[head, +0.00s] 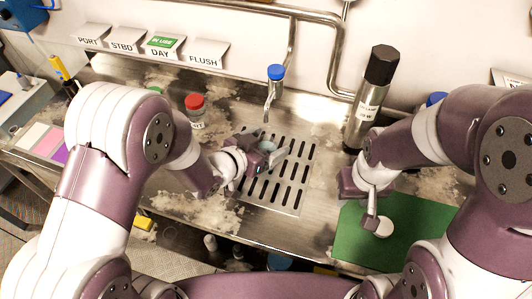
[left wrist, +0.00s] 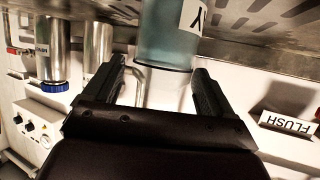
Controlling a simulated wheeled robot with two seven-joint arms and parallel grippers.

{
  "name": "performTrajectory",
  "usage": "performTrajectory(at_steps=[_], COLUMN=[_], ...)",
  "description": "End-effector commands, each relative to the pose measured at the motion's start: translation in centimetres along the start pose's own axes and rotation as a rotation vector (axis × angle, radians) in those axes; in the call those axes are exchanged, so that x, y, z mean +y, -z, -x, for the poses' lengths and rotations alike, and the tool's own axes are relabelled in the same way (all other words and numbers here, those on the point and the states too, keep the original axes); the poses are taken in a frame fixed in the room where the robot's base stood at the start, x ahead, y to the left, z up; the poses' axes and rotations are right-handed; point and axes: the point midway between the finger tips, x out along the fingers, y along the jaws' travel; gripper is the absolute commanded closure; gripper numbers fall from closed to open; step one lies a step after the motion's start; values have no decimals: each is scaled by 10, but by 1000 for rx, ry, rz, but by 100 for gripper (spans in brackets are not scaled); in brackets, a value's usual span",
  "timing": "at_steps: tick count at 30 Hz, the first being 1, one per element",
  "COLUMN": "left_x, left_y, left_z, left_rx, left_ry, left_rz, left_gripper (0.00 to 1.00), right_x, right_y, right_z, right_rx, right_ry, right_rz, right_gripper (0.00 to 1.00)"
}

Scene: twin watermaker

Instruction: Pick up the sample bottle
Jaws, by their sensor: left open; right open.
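The sample bottle (left wrist: 168,40), a translucent teal cylinder with a white label ending in "Y", shows at the top of the left wrist view. In the head view only a small bluish part of it (head: 268,146) shows over the slotted drain; my left gripper hides the rest. My left gripper (left wrist: 155,85) is open, with one finger on each side of the bottle's clear end in the picture; I cannot tell whether they touch it. In the head view my left gripper (head: 270,158) is low over the drain. My right gripper (head: 371,205) is open above the green mat.
A tap with a blue top (head: 275,73) stands behind the drain (head: 292,190). A red-capped bottle (head: 196,108) is at left, and a tall black-topped cylinder (head: 370,95) at right. A white disc (head: 383,228) is at the green mat (head: 425,225). Label cards (head: 163,45) line the back.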

Motion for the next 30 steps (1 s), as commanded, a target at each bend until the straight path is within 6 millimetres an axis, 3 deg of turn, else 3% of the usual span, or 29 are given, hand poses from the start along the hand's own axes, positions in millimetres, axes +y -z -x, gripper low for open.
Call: performTrajectory(at_steps=[1,2,7,9,19,30], left_x=[0,0,0,0,0,0], left_y=[0,0,0,0,4,28], left_z=[0,0,0,0,2,12], left_rx=[0,0,0,1,1,2], left_ry=[0,0,0,0,0,0], left_rz=[0,0,0,0,0,0], left_gripper=[15,22,77,83,83,83], right_x=[0,0,0,0,0,0], right_y=[0,0,0,0,0,3], right_z=[0,0,0,0,3,26], right_rx=[0,0,0,0,0,0], right_ry=[0,0,0,0,0,0], right_rz=[0,0,0,0,0,0], right_gripper=[57,57,57,57,57,57])
